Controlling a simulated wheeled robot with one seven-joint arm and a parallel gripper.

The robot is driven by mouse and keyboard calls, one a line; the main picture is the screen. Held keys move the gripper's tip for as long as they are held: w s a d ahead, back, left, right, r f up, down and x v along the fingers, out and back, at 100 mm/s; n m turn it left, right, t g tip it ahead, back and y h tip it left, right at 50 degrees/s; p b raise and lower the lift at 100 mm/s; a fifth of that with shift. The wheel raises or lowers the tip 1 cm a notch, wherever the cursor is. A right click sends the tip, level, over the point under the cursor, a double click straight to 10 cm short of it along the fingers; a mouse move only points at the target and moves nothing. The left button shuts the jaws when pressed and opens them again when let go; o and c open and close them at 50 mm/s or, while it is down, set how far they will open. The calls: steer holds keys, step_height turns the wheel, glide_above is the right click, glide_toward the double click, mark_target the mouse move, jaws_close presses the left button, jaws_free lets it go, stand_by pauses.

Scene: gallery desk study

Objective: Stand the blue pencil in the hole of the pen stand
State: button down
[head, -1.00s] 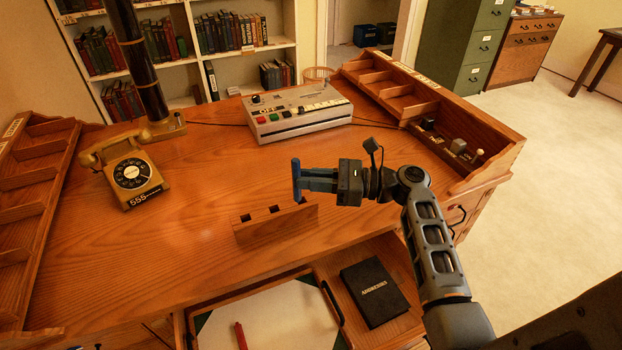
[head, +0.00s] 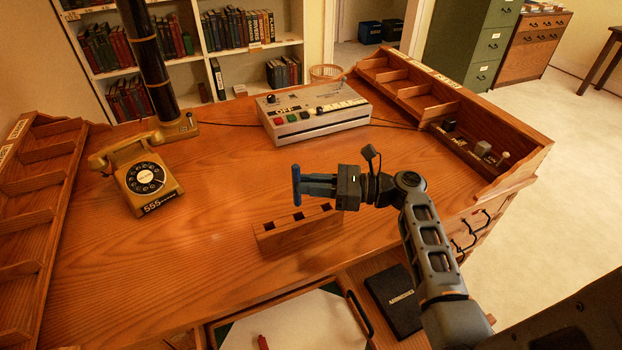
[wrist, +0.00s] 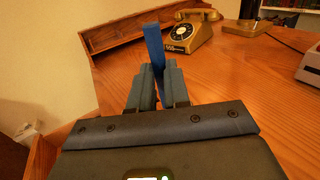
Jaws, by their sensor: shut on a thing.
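The blue pencil (head: 296,180) is upright in my gripper (head: 304,186), which is shut on it. The pencil also shows in the wrist view (wrist: 153,42), rising from between the fingers (wrist: 157,85). The pen stand (head: 300,236) is a wooden block on the desk with dark square holes along its top. In the head view the pencil's lower end appears just above the middle hole, apart from the block. I cannot tell how well they line up in depth. The stand is not seen in the wrist view.
A beige telephone (head: 142,182) stands at left and a grey machine (head: 315,118) behind. Wooden organisers flank the desk, left (head: 35,215) and right (head: 500,150). The desk's left middle is clear.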

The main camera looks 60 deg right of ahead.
mark_target(312, 217)
steer(key=shift+f+b, duration=1.4)
steer(key=shift+f, duration=0.2)
steer(key=shift+f+b, duration=1.05)
steer(key=shift+f, duration=1.25)
steer(key=c, duration=1)
jaws_free()
steer(key=shift+s+d, duration=0.1)
steer(key=shift+b+v, duration=0.45)
steer(key=shift+v, duration=3.35)
